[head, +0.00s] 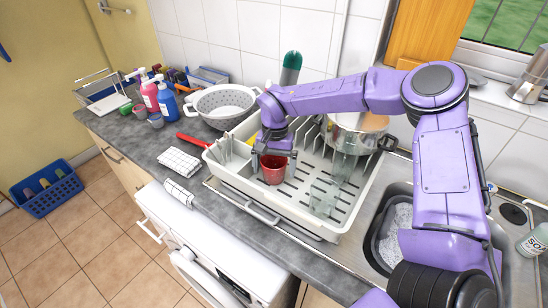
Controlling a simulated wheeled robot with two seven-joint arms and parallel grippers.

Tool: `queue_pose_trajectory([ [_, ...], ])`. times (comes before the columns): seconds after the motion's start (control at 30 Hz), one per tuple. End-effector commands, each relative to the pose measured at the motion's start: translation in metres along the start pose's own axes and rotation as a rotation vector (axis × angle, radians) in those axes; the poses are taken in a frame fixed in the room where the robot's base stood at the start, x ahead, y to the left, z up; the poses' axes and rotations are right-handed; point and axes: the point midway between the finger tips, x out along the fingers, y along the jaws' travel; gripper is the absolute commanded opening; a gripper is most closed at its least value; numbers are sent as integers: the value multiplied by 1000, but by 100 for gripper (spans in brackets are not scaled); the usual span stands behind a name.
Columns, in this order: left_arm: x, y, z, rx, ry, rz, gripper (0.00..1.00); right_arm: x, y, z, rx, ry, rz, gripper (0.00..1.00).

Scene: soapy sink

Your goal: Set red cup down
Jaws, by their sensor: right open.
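A red cup (273,171) stands upright in the white dish rack (335,222), toward its left part. My right gripper (274,153) is open at the cup's rim, reaching in from the purple arm above. Its fingers partly hide the top of the cup, and I cannot tell whether they touch it. My left gripper is not in view.
Clear glasses (323,198) and a steel pot (355,132) are in the rack. A colander (222,104) and a folded checked cloth (179,163) lie left of it. The soapy sink (394,232) is at the right. A green-topped bottle (291,68) stands behind.

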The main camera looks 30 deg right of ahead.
Motion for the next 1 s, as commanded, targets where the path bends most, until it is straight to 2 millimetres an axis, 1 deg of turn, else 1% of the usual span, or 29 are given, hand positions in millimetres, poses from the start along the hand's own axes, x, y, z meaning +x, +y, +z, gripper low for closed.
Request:
queue_pose_trajectory([
  [0.07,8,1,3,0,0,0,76,-13,-1,-2,2,4,-6,100],
  [0.3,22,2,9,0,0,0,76,-75,-1,-1,3,5,-4,100],
  [0.4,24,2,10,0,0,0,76,-96,0,-1,1,4,-4,100],
  [0.5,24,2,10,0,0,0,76,-108,0,0,1,2,-2,100],
  [0.63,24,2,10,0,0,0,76,-114,0,0,1,0,-1,100],
  [1.0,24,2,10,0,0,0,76,-114,0,0,1,0,-1,100],
])
